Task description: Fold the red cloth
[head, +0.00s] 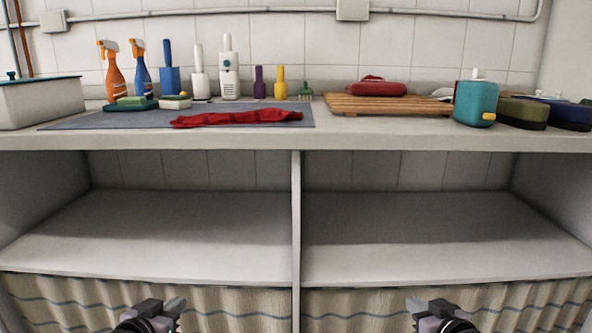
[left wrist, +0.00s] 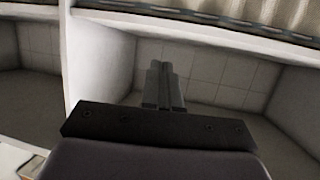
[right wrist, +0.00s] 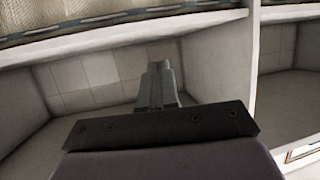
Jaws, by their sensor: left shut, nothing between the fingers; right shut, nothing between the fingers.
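The red cloth (head: 236,118) lies crumpled and flattened on a blue-grey mat (head: 90,122) on the countertop, left of centre in the head view. My left gripper (head: 175,303) is low in front of the shelf unit, well below and apart from the cloth. It is shut and empty, and its closed fingers show in the left wrist view (left wrist: 164,85). My right gripper (head: 415,304) is likewise low at the right, far from the cloth. It is shut and empty, with closed fingers in the right wrist view (right wrist: 158,85). Neither wrist view shows the cloth.
Spray bottles (head: 114,72), brushes and small bottles stand behind the mat. A wooden board (head: 385,104) with a red item (head: 370,88) is to the right, near a teal container (head: 475,102). A white bin (head: 40,103) is far left. Open shelves (head: 160,225) lie below the counter.

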